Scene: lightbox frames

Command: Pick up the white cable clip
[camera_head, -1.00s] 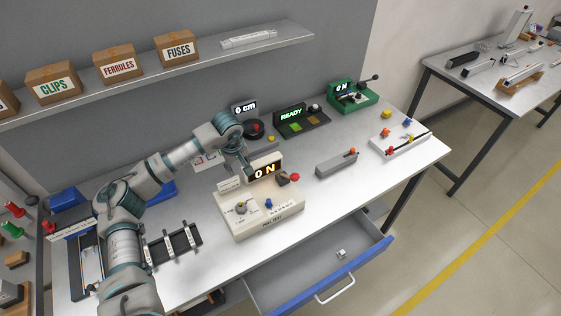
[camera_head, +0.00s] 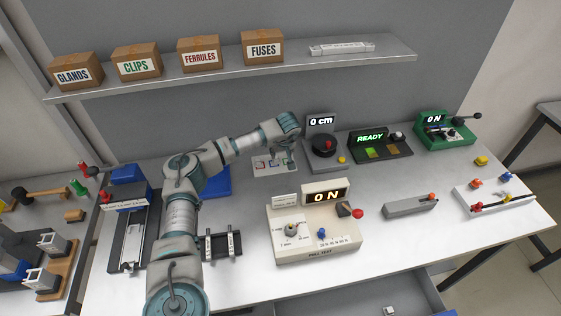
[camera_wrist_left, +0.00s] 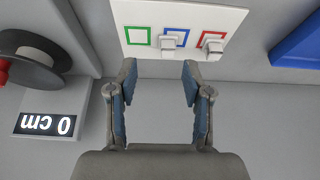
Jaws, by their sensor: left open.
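A small white piece, possibly the cable clip (camera_head: 389,310), lies in the open drawer at the bottom edge of the head view. Two small whitish clip-like pieces sit on a white card with coloured squares (camera_wrist_left: 195,15): one at the blue square (camera_wrist_left: 170,42), one at the red square (camera_wrist_left: 213,45). I cannot tell which piece is the named clip. My left gripper (camera_head: 279,155) is over the card at the back of the bench. In the left wrist view its open, empty fingers (camera_wrist_left: 158,75) point at the card, apart from both pieces. My right gripper is not in view.
A beige pull tester (camera_head: 315,245) stands in front of the gripper. A 0 cm display unit (camera_head: 323,155) stands right of the card, and a blue bin (camera_head: 216,182) left. The shelf (camera_head: 235,75) with boxes runs above. The drawer (camera_head: 350,306) is open below.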

